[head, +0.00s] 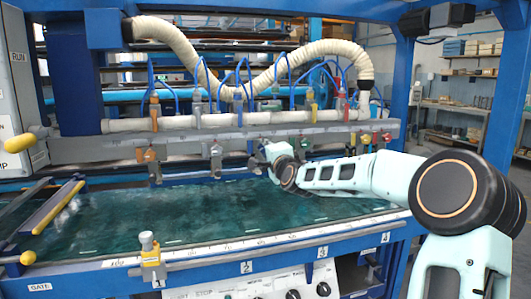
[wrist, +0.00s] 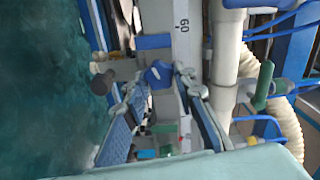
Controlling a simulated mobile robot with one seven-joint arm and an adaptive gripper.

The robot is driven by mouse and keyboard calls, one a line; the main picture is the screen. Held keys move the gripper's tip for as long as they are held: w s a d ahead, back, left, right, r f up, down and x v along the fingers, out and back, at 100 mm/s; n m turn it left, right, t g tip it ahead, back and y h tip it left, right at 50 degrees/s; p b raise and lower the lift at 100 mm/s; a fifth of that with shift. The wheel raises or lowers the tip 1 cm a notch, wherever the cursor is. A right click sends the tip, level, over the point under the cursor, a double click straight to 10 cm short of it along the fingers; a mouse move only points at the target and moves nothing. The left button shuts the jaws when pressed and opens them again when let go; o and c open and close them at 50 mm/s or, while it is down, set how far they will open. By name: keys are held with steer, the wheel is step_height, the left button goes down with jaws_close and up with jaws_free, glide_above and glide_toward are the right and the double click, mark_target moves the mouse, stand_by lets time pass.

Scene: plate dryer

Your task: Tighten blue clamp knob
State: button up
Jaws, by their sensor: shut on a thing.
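The blue clamp knob (wrist: 158,74) shows in the wrist view, between the two fingertips of my gripper (wrist: 157,82), beside the numbered rail. My gripper is shut on this knob. A clamp body with a dark round end (wrist: 101,82) sticks out to the left of it, over the green bed. In the head view my gripper (head: 266,158) reaches the front of the long grey rail from the right. The blue knob cannot be made out there, as my gripper and wrist cover that spot.
A ribbed hose (head: 330,47) and blue tubes hang above. The green plate bed (head: 200,215) below is clear. A blue frame post (head: 399,80) stands behind my arm.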

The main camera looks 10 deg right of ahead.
steer(key=m+b, duration=0.2)
steer(key=m, duration=0.2)
steer(key=shift+m, duration=0.4)
stand_by(0.4)
steer(key=o, duration=1.2)
steer(key=shift+c, duration=0.2)
steer(key=shift+s, duration=0.1)
steer(key=s, duration=1.1)
steer(key=shift+s+d, duration=0.2)
steer(key=shift+s, duration=0.2)
steer(key=shift+f, duration=0.1)
